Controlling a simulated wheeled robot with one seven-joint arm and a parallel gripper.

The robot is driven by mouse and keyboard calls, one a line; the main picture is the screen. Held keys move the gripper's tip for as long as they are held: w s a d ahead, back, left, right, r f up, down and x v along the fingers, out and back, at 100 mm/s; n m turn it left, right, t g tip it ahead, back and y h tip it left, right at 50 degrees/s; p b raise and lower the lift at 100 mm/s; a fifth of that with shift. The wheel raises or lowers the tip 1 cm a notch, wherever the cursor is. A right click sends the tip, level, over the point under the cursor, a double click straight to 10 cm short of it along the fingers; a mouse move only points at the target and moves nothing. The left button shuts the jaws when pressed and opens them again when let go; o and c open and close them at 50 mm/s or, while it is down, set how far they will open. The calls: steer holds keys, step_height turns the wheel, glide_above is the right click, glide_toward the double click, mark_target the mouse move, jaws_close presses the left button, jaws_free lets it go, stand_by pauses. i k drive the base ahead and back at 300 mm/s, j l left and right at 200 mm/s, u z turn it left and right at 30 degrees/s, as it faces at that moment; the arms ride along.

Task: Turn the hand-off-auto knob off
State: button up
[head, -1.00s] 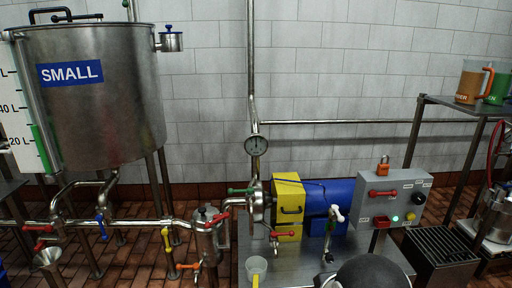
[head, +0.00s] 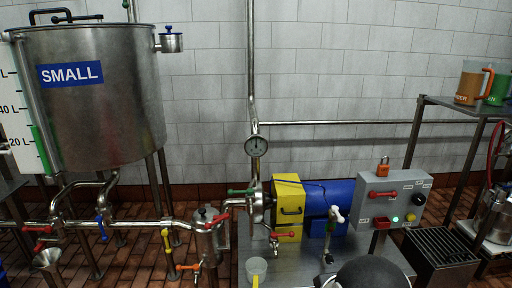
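The control box (head: 393,202) is a grey panel standing at the right, behind the metal table. A black knob (head: 418,199) is on the right part of its face; its pointer and label are too small to read. A red handle (head: 382,194) is on the left of the face, with an orange padlock (head: 383,168) above. A red button (head: 381,222) is lower left. My gripper is not in view. Nothing visible touches the box.
A yellow and blue pump (head: 325,200) stands on the metal table left of the box. A dark rounded shape fills the bottom middle. A grated stand (head: 440,246) and a shelf with jugs (head: 470,84) are at the right. A SMALL tank (head: 95,110) with piping stands left.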

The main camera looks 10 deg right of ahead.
mark_target(418, 199)
steer(key=z, duration=1.35)
steer(key=i, duration=0.75)
